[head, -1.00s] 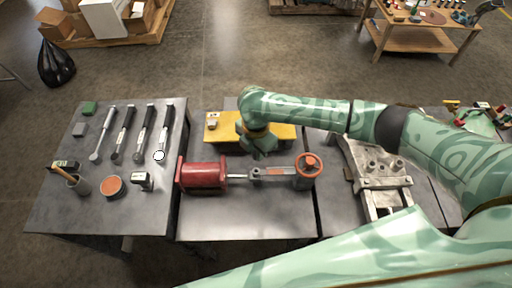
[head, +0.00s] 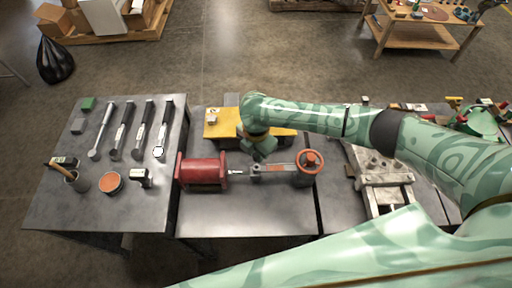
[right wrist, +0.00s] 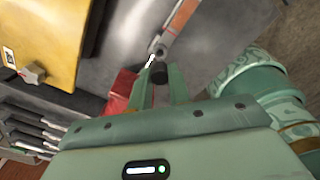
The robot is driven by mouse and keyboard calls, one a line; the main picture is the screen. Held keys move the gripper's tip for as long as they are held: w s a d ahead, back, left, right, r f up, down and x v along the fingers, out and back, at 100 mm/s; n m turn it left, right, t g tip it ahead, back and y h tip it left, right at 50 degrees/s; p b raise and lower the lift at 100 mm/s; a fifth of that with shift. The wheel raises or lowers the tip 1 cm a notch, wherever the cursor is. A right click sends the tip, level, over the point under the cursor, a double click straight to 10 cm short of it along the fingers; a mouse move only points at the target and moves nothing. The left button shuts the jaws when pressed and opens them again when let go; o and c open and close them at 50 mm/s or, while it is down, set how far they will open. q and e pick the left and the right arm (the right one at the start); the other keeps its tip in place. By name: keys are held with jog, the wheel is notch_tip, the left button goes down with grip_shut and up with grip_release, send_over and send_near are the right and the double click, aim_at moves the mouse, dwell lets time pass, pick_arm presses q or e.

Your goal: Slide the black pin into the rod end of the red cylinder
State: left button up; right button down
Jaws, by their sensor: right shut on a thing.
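My right gripper (head: 260,155) is over the joint between rod and link, pointing down. In the right wrist view, its fingers (right wrist: 160,85) are shut on the black pin (right wrist: 160,72). The pin's end is close to a grey round eye (right wrist: 158,50) at the rod end. I cannot tell whether they touch. My left gripper is out of view.
A yellow plate (head: 219,128) with a small block lies behind the cylinder. A grey metal frame (head: 382,178) is farther right. Several tools (head: 141,130) lie on the left table. The middle table's front is clear.

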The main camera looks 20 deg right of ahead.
jog(key=shift+f+b, duration=0.35)
jog(key=shift+f, duration=0.7)
jog(key=shift+r, duration=0.1)
jog(key=shift+p, duration=0.35)
jog(key=shift+p, duration=0.3)
dwell(0.6)
